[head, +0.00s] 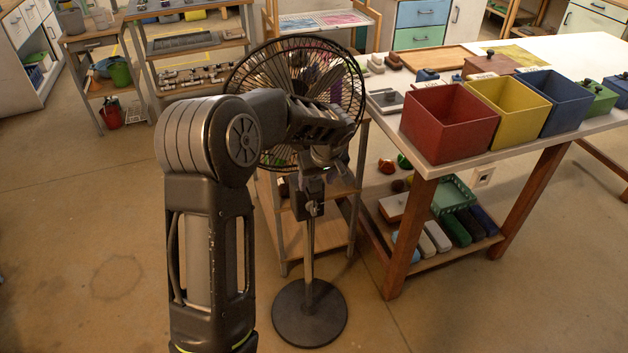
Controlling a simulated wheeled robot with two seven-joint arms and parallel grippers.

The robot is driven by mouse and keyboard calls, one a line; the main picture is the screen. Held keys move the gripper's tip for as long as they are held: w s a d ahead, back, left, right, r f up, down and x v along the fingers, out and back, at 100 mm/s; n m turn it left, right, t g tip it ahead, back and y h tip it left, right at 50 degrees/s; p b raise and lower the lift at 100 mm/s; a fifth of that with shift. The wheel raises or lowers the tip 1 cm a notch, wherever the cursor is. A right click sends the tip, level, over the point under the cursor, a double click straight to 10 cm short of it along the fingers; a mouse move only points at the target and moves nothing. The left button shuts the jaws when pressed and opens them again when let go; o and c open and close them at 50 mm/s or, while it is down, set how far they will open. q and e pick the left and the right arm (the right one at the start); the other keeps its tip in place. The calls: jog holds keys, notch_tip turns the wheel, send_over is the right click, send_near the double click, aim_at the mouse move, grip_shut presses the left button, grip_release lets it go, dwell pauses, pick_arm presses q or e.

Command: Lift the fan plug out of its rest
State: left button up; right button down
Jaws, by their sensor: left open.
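A standing fan (309,313) with a dark round cage, thin pole and round black base stands in the middle of the head view. My left arm comes in from the left and reaches across the front of the fan's cage. My left gripper (322,168) points down just above the dark box on the fan's pole (310,248). The gripper is open, but its fingers are small and dark against the fan. I cannot make out the fan plug or its rest; they may be hidden by the gripper or lost against the dark box. My right gripper is out of view.
A table on the right holds a red bin (448,125), a yellow bin (508,108) and a blue bin (553,100). A low wooden shelf (330,238) stands behind the fan. The floor in front is clear.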

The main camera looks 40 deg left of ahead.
pick_arm(q)
jog(key=shift+a+f, duration=0.1)
jog(key=shift+f, duration=0.2)
dwell(0.4)
grip_shut()
dwell(0.4)
